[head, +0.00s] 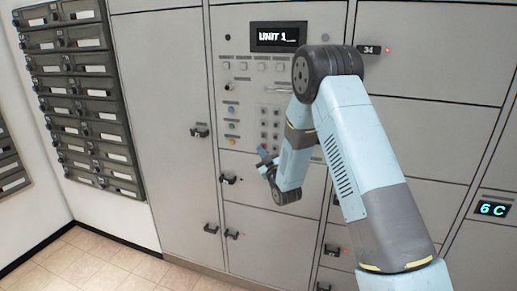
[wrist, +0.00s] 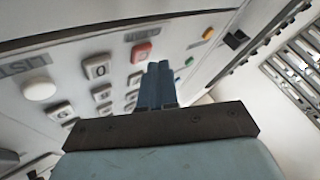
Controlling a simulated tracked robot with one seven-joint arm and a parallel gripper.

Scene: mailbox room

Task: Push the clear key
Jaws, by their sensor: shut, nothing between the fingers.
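The control panel (head: 250,90) carries a lit display (head: 278,37) reading "UNIT 1" and a keypad (head: 270,124) of small keys. My gripper (head: 264,152) is shut and empty, low at the keypad's bottom edge. In the wrist view its fingertips (wrist: 160,68) point at the panel, just beside a red key (wrist: 142,52). I cannot tell whether they touch the panel. A key marked 0 (wrist: 97,67) lies left of the red key. No legible label names the clear key; the red key may be it. My fingers hide part of the keypad.
Coloured buttons (head: 232,125) line the panel's left side. A white round button (wrist: 40,90) shows in the wrist view. Locker doors (head: 160,110) with protruding latches surround the panel, and dark mailboxes (head: 82,95) hang at the left. The tiled floor (head: 85,265) is clear.

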